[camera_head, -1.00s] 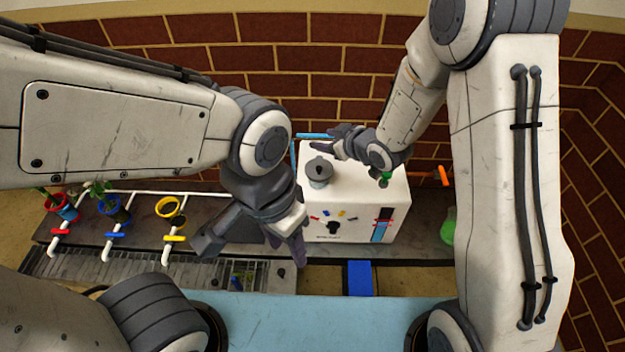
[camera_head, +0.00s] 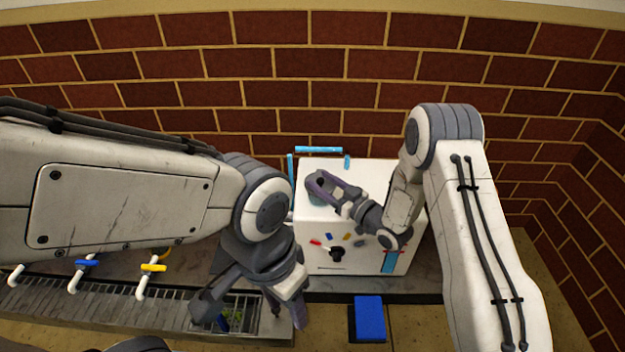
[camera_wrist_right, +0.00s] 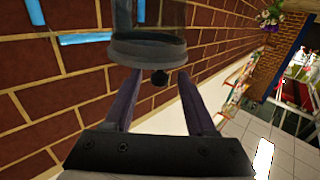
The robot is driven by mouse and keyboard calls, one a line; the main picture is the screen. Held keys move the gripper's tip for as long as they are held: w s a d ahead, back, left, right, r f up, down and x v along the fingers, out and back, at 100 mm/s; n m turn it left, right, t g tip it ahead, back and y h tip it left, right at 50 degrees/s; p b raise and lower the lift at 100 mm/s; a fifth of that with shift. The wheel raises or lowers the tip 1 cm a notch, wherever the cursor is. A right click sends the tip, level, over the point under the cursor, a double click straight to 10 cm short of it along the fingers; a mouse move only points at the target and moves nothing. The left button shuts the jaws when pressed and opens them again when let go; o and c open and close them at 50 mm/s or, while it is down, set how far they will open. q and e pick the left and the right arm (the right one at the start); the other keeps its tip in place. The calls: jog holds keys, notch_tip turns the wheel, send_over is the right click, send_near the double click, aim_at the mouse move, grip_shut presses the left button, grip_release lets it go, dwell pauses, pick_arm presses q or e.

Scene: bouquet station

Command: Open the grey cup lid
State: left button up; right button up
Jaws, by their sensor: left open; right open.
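The grey cup lid (camera_wrist_right: 148,50) shows in the right wrist view as a dark round disc with a small dark knob. A clear cup (camera_wrist_right: 150,14) adjoins it. The knob lies between the two open fingers of my right gripper (camera_wrist_right: 160,88), with room on both sides. In the head view my right gripper (camera_head: 318,183) is over the cup spot on top of the white machine (camera_head: 320,225) and hides most of the lid. My left gripper (camera_head: 252,307) is open and empty, low in front of the machine's left side.
A brick wall (camera_head: 300,60) stands behind the machine. Light-blue bars (camera_head: 318,149) rise at its back left. A blue block (camera_head: 369,318) is in front. A grated bench (camera_head: 110,307) with white pipes runs left. My left arm covers much of the left side.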

aim_at(318, 179)
jog(key=shift+b+x, duration=0.45)
jog(key=shift+x, duration=1.65)
grip_shut()
jog(key=shift+s, duration=0.1)
